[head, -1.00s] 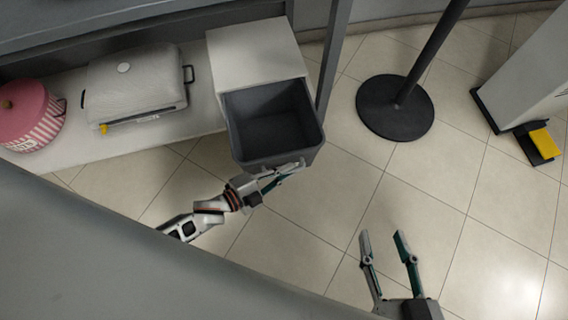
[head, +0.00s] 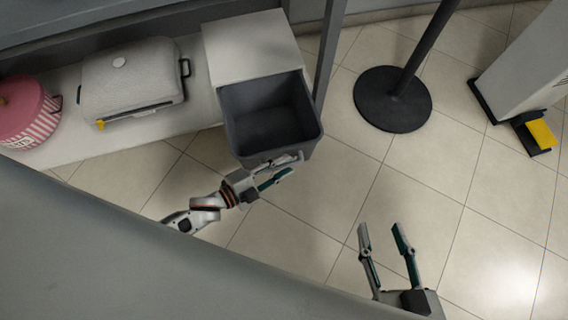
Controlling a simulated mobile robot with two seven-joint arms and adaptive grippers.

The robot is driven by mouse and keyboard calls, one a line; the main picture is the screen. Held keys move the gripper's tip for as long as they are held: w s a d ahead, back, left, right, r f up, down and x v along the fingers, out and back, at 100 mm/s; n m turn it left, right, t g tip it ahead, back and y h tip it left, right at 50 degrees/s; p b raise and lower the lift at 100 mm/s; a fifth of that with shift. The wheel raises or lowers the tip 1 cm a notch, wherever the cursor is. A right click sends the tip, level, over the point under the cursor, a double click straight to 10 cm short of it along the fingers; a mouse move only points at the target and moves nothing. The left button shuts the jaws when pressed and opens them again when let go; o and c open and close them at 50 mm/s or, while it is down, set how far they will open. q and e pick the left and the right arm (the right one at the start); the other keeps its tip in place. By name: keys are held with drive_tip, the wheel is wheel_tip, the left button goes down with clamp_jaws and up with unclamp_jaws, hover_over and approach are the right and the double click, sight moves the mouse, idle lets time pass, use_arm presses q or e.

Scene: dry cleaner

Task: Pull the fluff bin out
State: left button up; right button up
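The fluff bin (head: 232,135) is a dark grey open-topped bin that looks empty. It stands out in front of a white housing (head: 250,48) on the low shelf, with its back edge against the housing's front. My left gripper (head: 290,168) is at the bin's front face, with one finger along the front wall near the rim and the other finger apart from it. The fingers look open, and whether they touch the bin or its handle is not clear. My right gripper (head: 385,240) is open and empty above the floor, well to the right of the bin.
A white case (head: 130,75) and a pink striped round box (head: 28,112) stand on the shelf at left. A dark post (head: 318,85) is right beside the bin. A stand with a round black base (head: 393,98) and a white cabinet (head: 525,60) are at right. Tiled floor in front is clear.

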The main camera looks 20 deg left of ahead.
use_arm(q)
drive_tip(key=v, duration=1.1)
drive_tip(key=shift+a, duration=0.15)
